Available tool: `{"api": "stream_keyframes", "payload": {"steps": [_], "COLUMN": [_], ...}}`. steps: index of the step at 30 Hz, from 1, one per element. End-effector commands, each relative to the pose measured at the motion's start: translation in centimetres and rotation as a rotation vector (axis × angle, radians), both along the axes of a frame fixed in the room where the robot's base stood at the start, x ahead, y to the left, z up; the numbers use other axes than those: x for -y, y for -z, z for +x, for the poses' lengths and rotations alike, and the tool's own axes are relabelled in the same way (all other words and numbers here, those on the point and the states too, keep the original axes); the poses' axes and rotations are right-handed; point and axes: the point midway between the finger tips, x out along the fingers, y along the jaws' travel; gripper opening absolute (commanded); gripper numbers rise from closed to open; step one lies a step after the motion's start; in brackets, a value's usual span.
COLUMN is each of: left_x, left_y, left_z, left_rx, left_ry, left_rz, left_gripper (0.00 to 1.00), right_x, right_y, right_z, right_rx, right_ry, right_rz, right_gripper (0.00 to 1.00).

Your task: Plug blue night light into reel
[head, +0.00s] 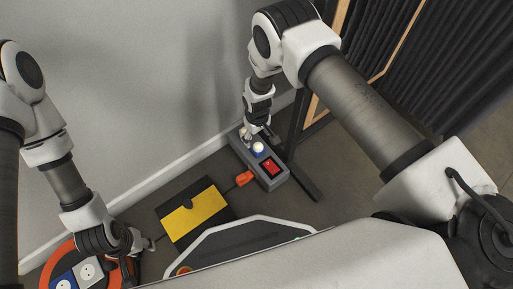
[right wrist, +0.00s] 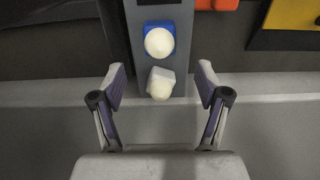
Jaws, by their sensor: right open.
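The blue night light (right wrist: 159,41), with a round cream dome, sits in a grey power strip (head: 281,180); it also shows in the head view (head: 258,150). A white night light (right wrist: 160,84) sits beside it on the same strip, nearer my right wrist. My right gripper (right wrist: 160,80) is open, its fingers apart on either side of the white night light; the blue one lies beyond the fingertips. The orange reel (head: 53,262) is at the lower left of the head view, with a blue socket and a light grey socket. My left gripper (head: 148,243) is beside the reel; its fingers are too small to read.
A red switch (head: 270,168) and an orange plug (head: 244,179) are on or at the strip. The wall is behind; a dark curtain rack (head: 430,90) stands at the right.

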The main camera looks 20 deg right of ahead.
Motion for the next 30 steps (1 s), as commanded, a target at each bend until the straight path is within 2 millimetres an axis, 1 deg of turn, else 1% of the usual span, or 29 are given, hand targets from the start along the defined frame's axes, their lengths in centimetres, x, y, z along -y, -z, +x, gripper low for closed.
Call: {"api": "stream_keyframes", "payload": {"steps": [7,14,17,20,24,25,27,30], "left_x": [0.0,0.0,0.0,0.0,0.0,0.0,0.0,0.0], "left_y": [1.7,1.5,1.7,2.8,4.8,5.1,5.4,5.3], "left_z": [0.0,0.0,0.0,0.0,0.0,0.0,0.0,0.0], "left_rx": [0.0,0.0,0.0,0.0,0.0,0.0,0.0,0.001], "left_ry": [0.0,0.0,0.0,0.0,0.0,0.0,-0.001,-0.001], "left_rz": [0.0,0.0,0.0,0.0,0.0,0.0,0.0,0.0], "left_gripper": [0.4,0.4,0.4,0.4,0.4,0.4,0.4,0.4], "right_x": [0.0,0.1,0.1,0.1,0.2,0.2,0.2,0.2], "right_y": [2.7,2.6,3.0,4.3,6.9,7.3,8.0,7.9], "right_z": [-0.1,-0.1,-0.1,-0.3,-0.5,-0.5,-0.5,-0.4], "right_rx": [0.0,0.0,0.0,-0.001,-0.001,-0.001,0.0,0.001], "right_ry": [0.0,0.001,0.001,0.001,0.0,0.0,0.0,0.001], "right_rz": [0.0,0.0,0.0,0.0,0.0,0.0,0.0,0.0], "right_gripper": [0.75,0.75,0.75,0.75,0.75,0.75,0.75,0.75]}}
